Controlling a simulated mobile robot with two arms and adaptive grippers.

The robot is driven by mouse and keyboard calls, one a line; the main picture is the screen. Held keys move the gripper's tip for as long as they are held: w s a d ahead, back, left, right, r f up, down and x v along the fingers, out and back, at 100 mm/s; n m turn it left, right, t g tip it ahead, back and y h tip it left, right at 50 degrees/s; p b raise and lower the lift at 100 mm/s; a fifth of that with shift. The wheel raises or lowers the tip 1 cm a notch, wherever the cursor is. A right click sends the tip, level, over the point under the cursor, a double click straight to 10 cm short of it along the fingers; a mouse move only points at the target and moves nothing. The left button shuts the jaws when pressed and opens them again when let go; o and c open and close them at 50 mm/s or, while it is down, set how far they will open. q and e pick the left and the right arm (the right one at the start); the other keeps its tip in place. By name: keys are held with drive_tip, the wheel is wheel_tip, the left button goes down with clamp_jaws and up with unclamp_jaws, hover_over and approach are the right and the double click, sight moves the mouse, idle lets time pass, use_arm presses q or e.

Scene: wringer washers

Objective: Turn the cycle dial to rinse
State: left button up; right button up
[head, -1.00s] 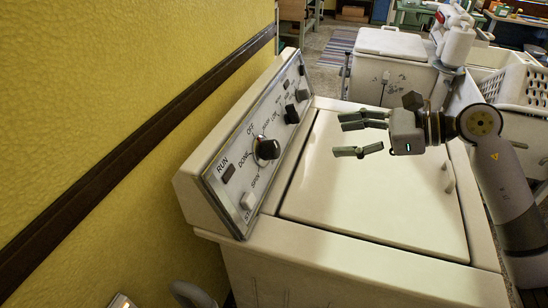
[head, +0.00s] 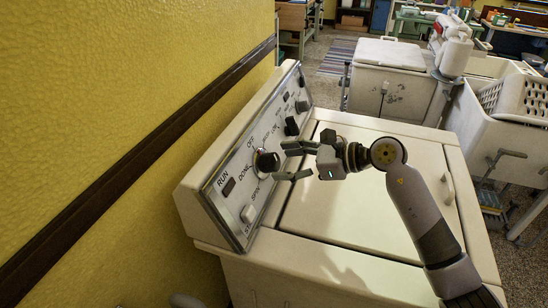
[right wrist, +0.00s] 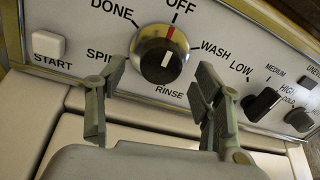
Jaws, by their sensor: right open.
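The cycle dial (head: 267,161) is a round black knob with a metal rim on the washer's slanted control panel. In the right wrist view the dial (right wrist: 162,52) has a red mark at its top, toward OFF, and a white line low on its face, toward RINSE. The labels DONE, OFF, WASH, RINSE and SPIN surround it. My right gripper (head: 283,162) is open and empty, just right of the dial and facing it. In the wrist view its fingers (right wrist: 162,68) stand on either side of the dial; contact cannot be told.
A START button (right wrist: 48,45) is left of the dial. Smaller black knobs (head: 292,126) are farther along the panel. The washer's closed lid (head: 350,235) lies under my right arm. A yellow wall (head: 90,90) stands behind the panel. More washers (head: 390,75) stand beyond.

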sight(277, 163)
drive_tip(key=shift+x, duration=1.9)
drive_tip(key=shift+c, duration=0.3)
drive_tip(key=shift+s+d+p, duration=0.1)
drive_tip(key=shift+p, duration=0.2)
drive_tip(key=c, duration=1.1)
